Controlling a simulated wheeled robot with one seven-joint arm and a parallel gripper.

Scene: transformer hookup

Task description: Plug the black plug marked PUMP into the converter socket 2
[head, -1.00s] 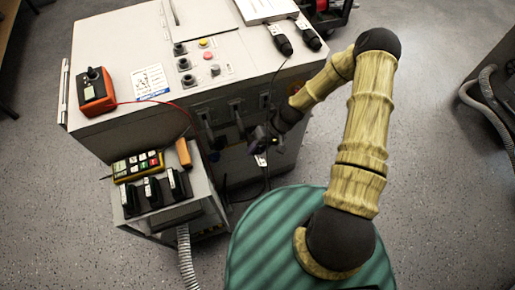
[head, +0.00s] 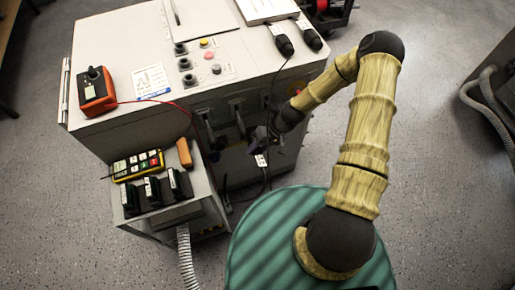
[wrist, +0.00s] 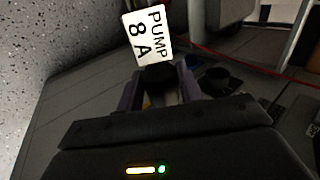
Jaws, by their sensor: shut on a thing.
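My gripper (head: 264,138) is close to the front face of the large pale cabinet (head: 130,50) in the head view. In the wrist view my gripper (wrist: 160,88) has its two purple fingers shut around a black plug (wrist: 158,77). A white tag reading PUMP 8 A (wrist: 147,35) stands out beyond it, and the tag (head: 261,160) hangs below the gripper in the head view. The fingers and wrist hide much of the plug. Dark fittings (head: 237,112) line the cabinet front; I cannot read socket numbers, nor tell whether the plug touches a socket.

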